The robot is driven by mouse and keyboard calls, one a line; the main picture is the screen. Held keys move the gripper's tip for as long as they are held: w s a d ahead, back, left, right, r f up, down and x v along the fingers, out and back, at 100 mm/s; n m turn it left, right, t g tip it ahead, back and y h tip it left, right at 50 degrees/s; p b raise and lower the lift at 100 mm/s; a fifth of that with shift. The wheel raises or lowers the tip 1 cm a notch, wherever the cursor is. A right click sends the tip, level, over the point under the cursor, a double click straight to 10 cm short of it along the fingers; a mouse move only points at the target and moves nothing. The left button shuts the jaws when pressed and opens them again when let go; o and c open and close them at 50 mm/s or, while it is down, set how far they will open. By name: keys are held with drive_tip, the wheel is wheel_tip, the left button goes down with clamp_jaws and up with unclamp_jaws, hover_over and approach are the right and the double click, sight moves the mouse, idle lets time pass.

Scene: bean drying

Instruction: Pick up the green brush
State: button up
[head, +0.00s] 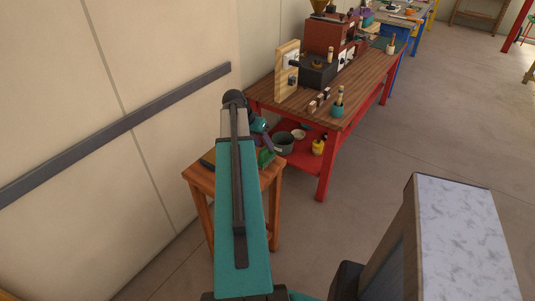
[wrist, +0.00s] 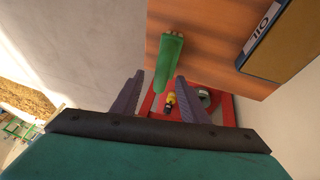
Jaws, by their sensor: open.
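The green brush (wrist: 168,62) is at the small wooden table (wrist: 200,48) in the wrist view. Its far end is over the tabletop, and its near end extends past the table edge in the picture. My gripper (wrist: 160,76) is open, with one finger on each side of the brush's near end. I see no clear contact, and the height gap is hard to judge. In the head view the green brush (head: 266,157) shows beside my arm, with my gripper (head: 269,147) close to it. My arm hides much of the small table (head: 200,174) there.
The wall (head: 130,180) is close on the left.

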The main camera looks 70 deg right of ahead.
sight(266, 155)
drive_tip(key=shift+x, duration=1.05)
clamp_jaws()
